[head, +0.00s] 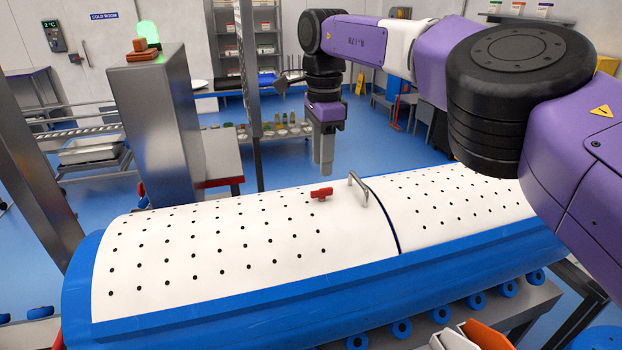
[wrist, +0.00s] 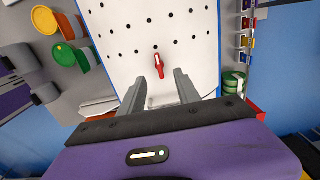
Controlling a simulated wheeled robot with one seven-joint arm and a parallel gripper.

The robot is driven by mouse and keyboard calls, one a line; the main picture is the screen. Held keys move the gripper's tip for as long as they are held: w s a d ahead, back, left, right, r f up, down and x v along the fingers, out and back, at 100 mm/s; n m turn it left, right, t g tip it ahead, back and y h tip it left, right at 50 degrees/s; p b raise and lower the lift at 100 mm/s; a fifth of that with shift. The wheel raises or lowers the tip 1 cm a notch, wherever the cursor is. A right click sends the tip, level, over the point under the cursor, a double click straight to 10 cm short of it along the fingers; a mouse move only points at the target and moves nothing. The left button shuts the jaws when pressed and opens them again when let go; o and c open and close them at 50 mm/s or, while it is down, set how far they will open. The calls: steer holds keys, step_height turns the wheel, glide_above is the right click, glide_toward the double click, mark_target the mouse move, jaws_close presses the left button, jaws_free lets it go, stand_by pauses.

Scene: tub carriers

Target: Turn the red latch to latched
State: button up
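The red latch (head: 321,193) sits on top of the white perforated curved cover (head: 215,240), just left of a metal handle (head: 358,188) and the seam. In the wrist view the red latch (wrist: 158,66) shows ahead of my fingers, with its lever pointing away from a pale pivot. My gripper (head: 322,168) points down above the red latch, apart from it. In the wrist view the fingers of my gripper (wrist: 160,88) are spread with nothing between them. I cannot tell from its look whether the latch is latched.
A blue rim (head: 300,325) borders the cover, over a metal frame with blue rollers. A steel column (head: 160,130) with a green lamp (head: 148,31) stands at the left.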

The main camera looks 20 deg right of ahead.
mark_target(322, 189)
step_height(322, 189, down, 7)
steer(key=shift+f+p, duration=0.15)
steer(key=shift+p, duration=0.6)
jaws_close()
